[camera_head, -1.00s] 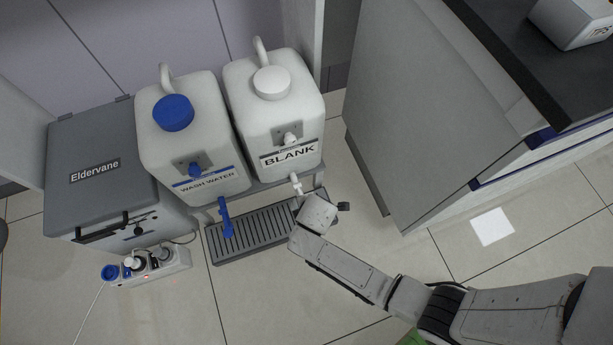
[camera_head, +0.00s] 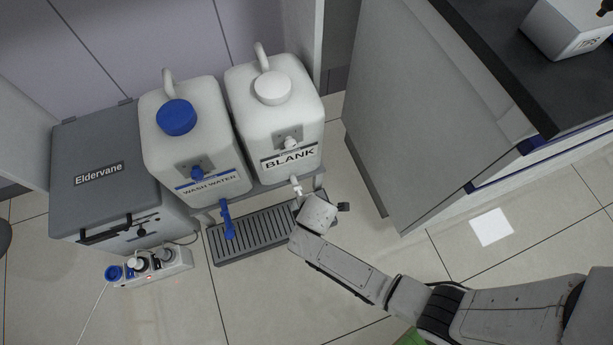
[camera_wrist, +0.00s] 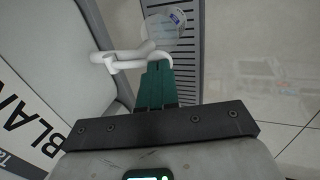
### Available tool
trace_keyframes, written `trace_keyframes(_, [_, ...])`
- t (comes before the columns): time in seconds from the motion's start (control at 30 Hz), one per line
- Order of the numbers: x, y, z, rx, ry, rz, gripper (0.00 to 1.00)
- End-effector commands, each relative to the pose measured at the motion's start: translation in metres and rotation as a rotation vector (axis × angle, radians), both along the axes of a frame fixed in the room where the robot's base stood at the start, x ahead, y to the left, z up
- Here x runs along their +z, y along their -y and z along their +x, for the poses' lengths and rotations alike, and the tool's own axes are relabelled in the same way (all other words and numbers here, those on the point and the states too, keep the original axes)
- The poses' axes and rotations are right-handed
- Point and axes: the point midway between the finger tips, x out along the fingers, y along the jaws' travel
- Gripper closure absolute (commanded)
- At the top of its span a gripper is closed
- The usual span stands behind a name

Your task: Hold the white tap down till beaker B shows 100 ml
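The white tap (camera_head: 296,186) hangs at the front of the jug labelled BLANK (camera_head: 283,120). In the wrist view the white tap (camera_wrist: 125,57) reaches across from the left, with its curved lever at my fingertips. My gripper (camera_wrist: 156,68) has its green fingers together, with nothing seen between them. The tips overlap the lever in the picture; I cannot tell whether they press it. A clear round beaker (camera_wrist: 163,27) with a blue and white label is below, over the grey slotted tray. Its letter and its level cannot be read. In the head view my wrist hides the fingers and beaker.
The WASH WATER jug (camera_head: 193,140) with a blue tap (camera_head: 227,218) stands to the left. The slotted drip tray (camera_head: 252,238) lies below both taps. A grey Eldervane box (camera_head: 105,180) is at far left. A grey cabinet (camera_head: 425,120) stands to the right.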

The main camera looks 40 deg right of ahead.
Motion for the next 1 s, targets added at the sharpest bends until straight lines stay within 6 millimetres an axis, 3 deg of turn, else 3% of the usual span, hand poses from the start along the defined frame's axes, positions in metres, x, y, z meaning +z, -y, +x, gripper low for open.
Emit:
trace_keyframes(0.37, [0.012, -0.001, 0.001, 0.0, 0.0, 0.0, 1.0])
trace_keyframes(0.67, [0.051, -0.007, 0.002, -0.001, 0.001, 0.0, 1.0])
trace_keyframes(1.0, [0.117, -0.011, -0.011, -0.001, 0.0, 0.0, 1.0])
